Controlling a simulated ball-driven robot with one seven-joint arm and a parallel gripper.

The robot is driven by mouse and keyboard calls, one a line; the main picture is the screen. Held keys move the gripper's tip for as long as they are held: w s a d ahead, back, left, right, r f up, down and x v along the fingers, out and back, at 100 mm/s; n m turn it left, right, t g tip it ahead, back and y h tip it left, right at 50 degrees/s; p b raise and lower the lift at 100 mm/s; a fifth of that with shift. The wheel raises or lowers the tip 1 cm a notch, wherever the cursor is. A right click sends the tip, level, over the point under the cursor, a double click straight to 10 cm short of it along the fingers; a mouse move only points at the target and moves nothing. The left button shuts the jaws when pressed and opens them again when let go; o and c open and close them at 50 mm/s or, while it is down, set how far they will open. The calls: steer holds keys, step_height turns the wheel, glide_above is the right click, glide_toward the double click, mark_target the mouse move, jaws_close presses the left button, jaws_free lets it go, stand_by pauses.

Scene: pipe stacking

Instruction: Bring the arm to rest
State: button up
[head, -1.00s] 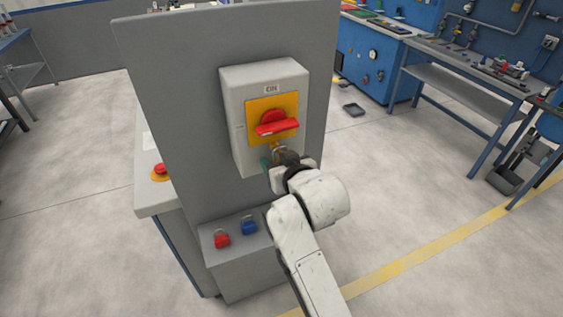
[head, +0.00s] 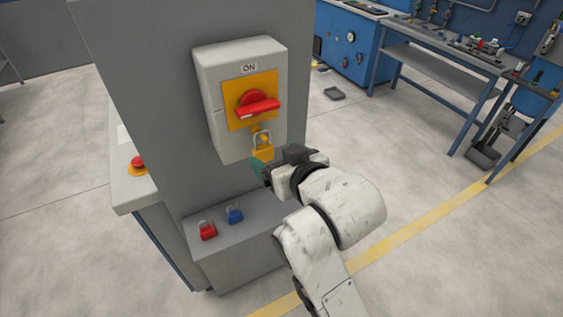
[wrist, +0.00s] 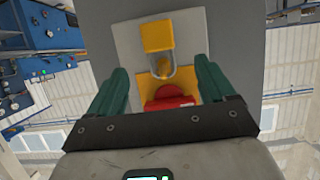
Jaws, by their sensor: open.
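My gripper (head: 262,172) is in front of the grey switch box, just below and to the right of the yellow padlock (head: 262,148). In the wrist view its two green fingers (wrist: 160,88) are spread apart with nothing between their tips. The yellow padlock hangs by its shackle below the red rotary handle (head: 258,107) on a yellow plate, and it also shows in the wrist view (wrist: 157,36). The fingers appear apart from the padlock. The handle points sideways under an "ON" label. My white arm reaches in from the bottom right.
The switch box (head: 212,100) is fixed to a tall grey panel (head: 130,60). A shelf (head: 250,255) below it holds a red padlock (head: 207,230) and a blue padlock (head: 234,214). A red button (head: 138,162) is at left. Open floor lies right.

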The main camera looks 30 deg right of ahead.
steer(key=s+d+f+g, duration=0.3)
steer(key=s+f, duration=0.4)
steer(key=f, duration=0.1)
steer(key=s+d+f+g, duration=0.3)
steer(key=s+f, duration=0.3)
steer(key=f, duration=0.3)
steer(key=s+d+f+g, duration=0.1)
steer(key=s+f+g, duration=0.2)
steer(key=s+f, duration=0.2)
steer(key=s+f+g, duration=0.3)
steer(key=s+f, duration=0.1)
steer(key=s, duration=0.8)
steer(key=shift+d+f+m+g, duration=0.3)
steer(key=shift+d+f, duration=0.05)
